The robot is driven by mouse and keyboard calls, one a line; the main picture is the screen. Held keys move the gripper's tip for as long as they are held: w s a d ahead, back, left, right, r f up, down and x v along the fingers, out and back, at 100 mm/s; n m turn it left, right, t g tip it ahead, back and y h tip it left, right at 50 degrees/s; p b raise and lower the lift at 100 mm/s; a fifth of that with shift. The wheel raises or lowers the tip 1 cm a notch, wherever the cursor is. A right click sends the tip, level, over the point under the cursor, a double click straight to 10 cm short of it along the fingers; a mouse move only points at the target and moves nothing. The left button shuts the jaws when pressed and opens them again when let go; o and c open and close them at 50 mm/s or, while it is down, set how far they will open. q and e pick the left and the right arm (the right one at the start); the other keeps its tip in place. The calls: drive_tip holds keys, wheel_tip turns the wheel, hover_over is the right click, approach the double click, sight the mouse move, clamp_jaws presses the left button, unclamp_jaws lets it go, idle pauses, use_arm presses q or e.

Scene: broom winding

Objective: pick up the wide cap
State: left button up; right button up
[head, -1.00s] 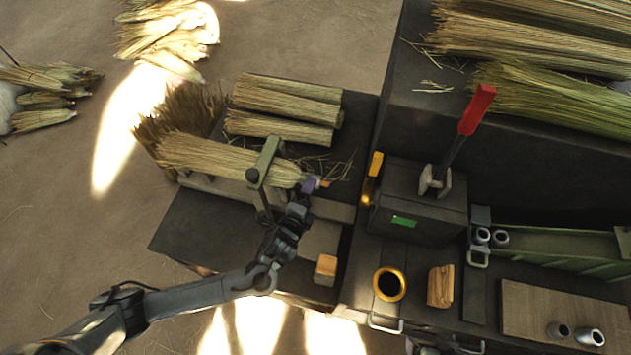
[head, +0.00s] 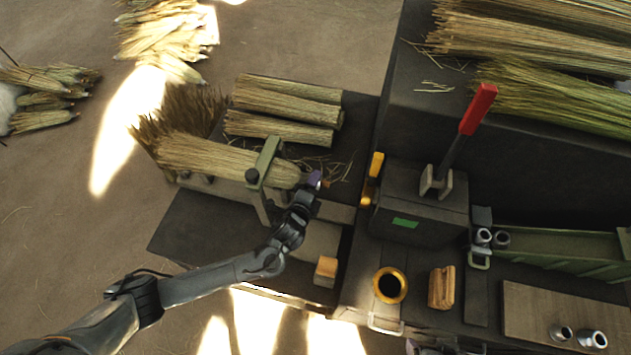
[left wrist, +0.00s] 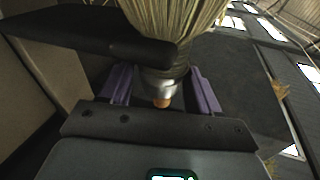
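Two grey metal caps stand on the wooden board at the lower right in the head view: a smaller cap (head: 560,332) and a larger, wider-looking cap (head: 591,338). Two more metal caps (head: 483,236) sit at the left end of the green trough. I cannot tell for sure which is the wide cap. My left gripper (head: 315,181) is far from them, at the end of the clamped straw bundle (head: 215,158). In the left wrist view its purple fingers (left wrist: 161,90) stand apart on both sides of a silver collar (left wrist: 162,86), with gaps visible.
A green clamp (head: 265,160) holds the bundle. A black press box (head: 425,205) with a red lever (head: 478,108) stands mid-bench.

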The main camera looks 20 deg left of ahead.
use_arm(q)
drive_tip(key=c, duration=0.6)
drive_tip(key=shift+r, duration=0.15)
